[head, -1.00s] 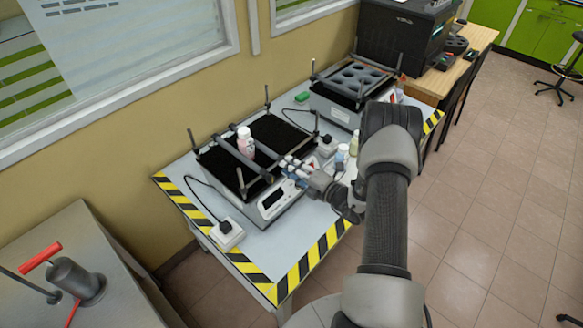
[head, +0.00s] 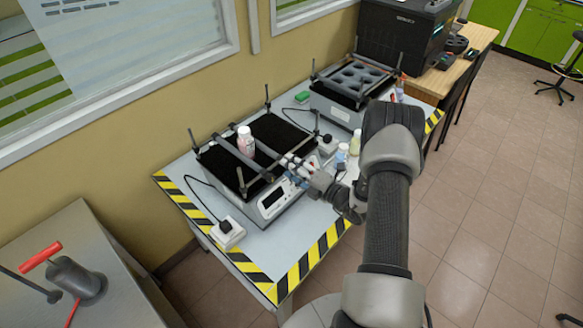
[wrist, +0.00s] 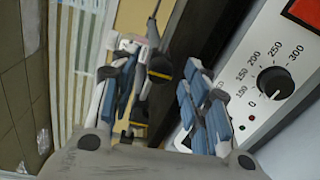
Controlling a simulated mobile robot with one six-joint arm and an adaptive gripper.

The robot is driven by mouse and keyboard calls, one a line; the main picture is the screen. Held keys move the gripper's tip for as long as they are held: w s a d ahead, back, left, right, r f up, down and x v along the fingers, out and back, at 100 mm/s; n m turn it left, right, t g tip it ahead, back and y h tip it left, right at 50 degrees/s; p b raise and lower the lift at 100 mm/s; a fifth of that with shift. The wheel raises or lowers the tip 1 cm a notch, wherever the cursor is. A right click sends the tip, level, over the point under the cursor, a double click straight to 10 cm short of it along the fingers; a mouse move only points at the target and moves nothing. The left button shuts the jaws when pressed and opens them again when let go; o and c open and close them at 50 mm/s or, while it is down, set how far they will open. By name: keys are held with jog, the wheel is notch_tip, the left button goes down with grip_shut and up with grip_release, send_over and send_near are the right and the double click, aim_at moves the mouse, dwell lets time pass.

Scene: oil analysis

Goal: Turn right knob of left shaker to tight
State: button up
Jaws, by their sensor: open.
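The left shaker (head: 222,170) is the nearer one, with a black platform, upright corner posts and clamp bars. A white bottle (head: 246,142) stands on it between the bars. My gripper (head: 290,170) is at the platform's front right edge, above the control panel. In the wrist view its blue-padded fingers (wrist: 160,65) are apart. A black knob with a yellow mark (wrist: 160,70) shows between them, with no clear contact. A second dark, yellow-marked part (wrist: 125,137) is partly hidden behind the left finger. I cannot tell how tight the knob is.
A dial numbered up to 300 (wrist: 275,82) is on the front panel just right of the fingers. A second shaker (head: 335,108) with a holed tray stands farther back. Small bottles (head: 355,143) are right of my gripper. A plug adapter (head: 228,233) sits near the front left.

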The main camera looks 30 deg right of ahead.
jog(key=v, duration=1.1)
jog(key=shift+s, duration=0.3)
jog(key=shift+d, duration=0.1)
